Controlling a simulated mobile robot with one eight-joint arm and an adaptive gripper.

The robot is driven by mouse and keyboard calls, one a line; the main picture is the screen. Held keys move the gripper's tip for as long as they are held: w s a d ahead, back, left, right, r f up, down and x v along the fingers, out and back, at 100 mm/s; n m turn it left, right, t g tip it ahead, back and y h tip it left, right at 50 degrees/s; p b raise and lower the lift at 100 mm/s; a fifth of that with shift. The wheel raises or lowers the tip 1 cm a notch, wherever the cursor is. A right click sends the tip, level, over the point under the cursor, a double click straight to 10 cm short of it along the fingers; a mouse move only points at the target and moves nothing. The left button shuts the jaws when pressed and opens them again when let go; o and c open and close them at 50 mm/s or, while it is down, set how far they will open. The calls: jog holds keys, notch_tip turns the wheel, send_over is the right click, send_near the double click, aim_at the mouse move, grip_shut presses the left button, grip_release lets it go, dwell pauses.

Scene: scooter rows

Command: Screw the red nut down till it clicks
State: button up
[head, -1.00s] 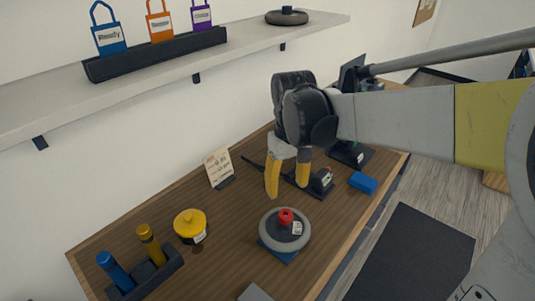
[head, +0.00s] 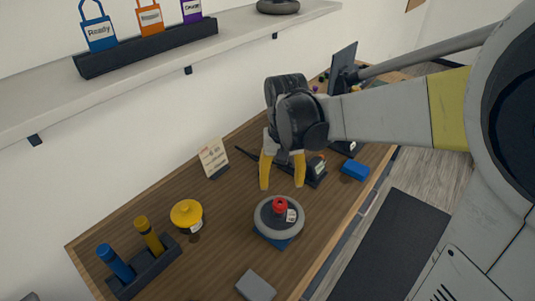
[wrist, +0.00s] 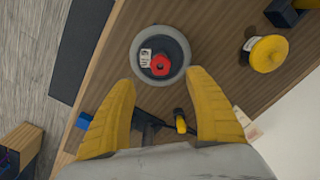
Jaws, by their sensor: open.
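The red nut (head: 280,205) sits on the middle of a round grey wheel (head: 264,224), which lies flat on a blue block (head: 272,241) on the wooden bench. In the wrist view the red nut (wrist: 160,65) shows a hexagonal outline with a hole, beside a small white label. My gripper (head: 283,187) is open and empty, its yellow fingers pointing down above the bench, near the wheel. In the wrist view the open fingers (wrist: 163,88) stand apart on either side, with the wheel beyond their tips. I cannot tell the exact height of the fingers above the nut.
On the bench (head: 215,250) stand a yellow lidded pot (head: 187,215), a dark rack (head: 150,266) with blue and yellow cylinders, a card (head: 213,157), a grey block (head: 256,285) and a blue block (head: 355,170). A shelf (head: 120,92) with labelled tags is above.

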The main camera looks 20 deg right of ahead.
aim_at(280, 205)
notch_tip(280, 205, down, 10)
jog(key=b, duration=0.3)
